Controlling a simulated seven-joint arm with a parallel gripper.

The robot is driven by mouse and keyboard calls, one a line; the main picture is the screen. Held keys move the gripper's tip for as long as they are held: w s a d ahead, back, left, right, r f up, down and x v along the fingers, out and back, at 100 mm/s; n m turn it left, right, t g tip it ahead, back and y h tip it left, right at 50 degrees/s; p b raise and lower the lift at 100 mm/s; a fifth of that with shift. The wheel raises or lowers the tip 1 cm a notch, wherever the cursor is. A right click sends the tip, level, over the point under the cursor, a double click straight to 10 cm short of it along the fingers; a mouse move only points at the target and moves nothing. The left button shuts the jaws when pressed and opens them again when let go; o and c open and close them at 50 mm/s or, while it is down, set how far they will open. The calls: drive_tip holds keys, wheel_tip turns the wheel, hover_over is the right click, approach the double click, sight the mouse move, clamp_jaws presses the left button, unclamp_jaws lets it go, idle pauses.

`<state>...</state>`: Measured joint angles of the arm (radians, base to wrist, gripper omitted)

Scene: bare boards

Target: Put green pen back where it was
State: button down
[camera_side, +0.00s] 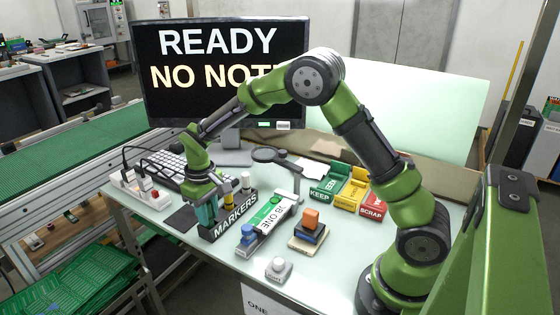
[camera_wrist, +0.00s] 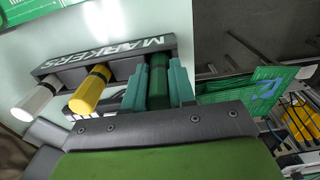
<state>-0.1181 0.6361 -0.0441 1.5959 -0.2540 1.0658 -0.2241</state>
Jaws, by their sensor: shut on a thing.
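The black marker holder (camera_side: 237,218) lettered MARKERS stands on the table; it also shows in the wrist view (camera_wrist: 112,60). My gripper (camera_side: 207,216) points down at the holder's left end in the side view. In the wrist view its teal fingers (camera_wrist: 159,88) are closed around the green pen (camera_wrist: 159,75). The pen lines up with the end of the holder, beside the yellow pen. Its lower end is hidden, so I cannot tell how deep it sits. The yellow pen (camera_wrist: 91,90) and the white pen (camera_wrist: 36,101) stand in the other slots.
A keyboard (camera_side: 165,168) lies behind my gripper. Stacked blocks (camera_side: 308,233) and KEEP and SCRAP bins (camera_side: 372,204) stand farther right. The table's left edge is close to the holder.

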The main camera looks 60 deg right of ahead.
drive_tip(key=shift+f, duration=0.35)
drive_tip(key=shift+f, duration=0.15)
drive_tip(key=c, duration=0.9)
unclamp_jaws()
drive_tip(key=shift+c, duration=0.2)
